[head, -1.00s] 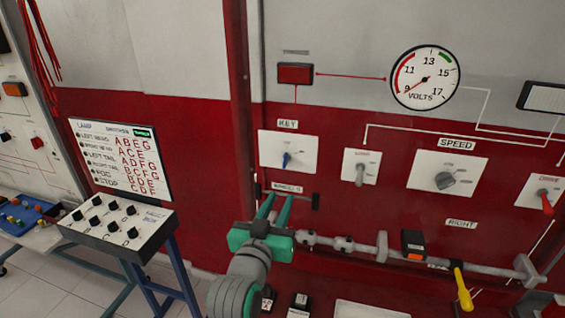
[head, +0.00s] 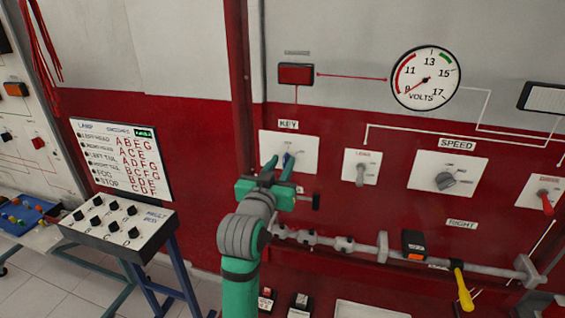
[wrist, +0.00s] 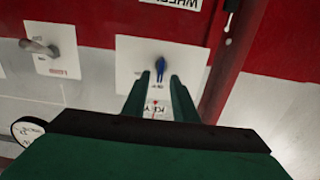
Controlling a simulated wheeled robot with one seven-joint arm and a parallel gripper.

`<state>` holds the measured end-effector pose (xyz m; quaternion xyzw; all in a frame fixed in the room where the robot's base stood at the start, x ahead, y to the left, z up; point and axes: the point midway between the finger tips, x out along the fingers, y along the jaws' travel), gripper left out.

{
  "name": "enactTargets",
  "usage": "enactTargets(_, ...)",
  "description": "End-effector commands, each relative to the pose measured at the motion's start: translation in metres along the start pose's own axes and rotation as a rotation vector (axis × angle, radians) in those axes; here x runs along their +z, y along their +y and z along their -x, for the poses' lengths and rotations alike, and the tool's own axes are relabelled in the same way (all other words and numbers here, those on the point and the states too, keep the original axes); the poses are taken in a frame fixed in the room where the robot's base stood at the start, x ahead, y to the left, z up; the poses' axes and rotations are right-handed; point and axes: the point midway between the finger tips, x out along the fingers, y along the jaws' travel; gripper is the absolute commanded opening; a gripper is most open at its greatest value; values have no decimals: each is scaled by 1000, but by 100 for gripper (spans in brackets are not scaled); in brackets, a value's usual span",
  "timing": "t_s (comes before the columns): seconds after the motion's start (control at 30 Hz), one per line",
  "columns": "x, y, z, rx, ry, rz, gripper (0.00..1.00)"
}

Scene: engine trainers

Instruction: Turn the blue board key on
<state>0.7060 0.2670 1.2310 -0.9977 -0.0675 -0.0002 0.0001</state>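The blue key (head: 287,158) sits on a white plate (head: 306,140) under the KEY label on the red board. In the wrist view the blue key (wrist: 160,68) stands just ahead of the fingertips, roughly between their lines, with its plate (wrist: 130,72) around it. My gripper (head: 281,162) is open, its two green fingers pointing up at the plate's lower part. The fingers (wrist: 158,80) also show apart and empty in the wrist view. I cannot tell whether a fingertip touches the plate.
A grey lever switch (head: 360,172) and the SPEED knob (head: 445,180) are to the right. A grey rod (head: 345,244) with a yellow handle (head: 463,288) runs below. The fault box (head: 118,222) stands at left. A voltmeter (head: 425,78) hangs above.

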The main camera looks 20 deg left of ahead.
Motion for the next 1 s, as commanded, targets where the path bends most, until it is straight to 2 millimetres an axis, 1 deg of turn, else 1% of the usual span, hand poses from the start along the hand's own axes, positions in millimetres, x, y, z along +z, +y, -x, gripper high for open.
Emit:
enactTargets(0.1,0,0,-11,0,-2,0,26)
enactTargets(0.2,0,0,-15,-1,0,-1,26)
enactTargets(0.47,0,-2,-16,-3,0,0,26)
enactTargets(0.5,0,-2,-16,-3,0,0,23)
enactTargets(0.57,0,-2,-16,-3,0,0,9)
enactTargets(0.6,0,-2,-16,-3,0,0,0)
enactTargets(1.0,0,0,-16,-2,-1,-32,0)
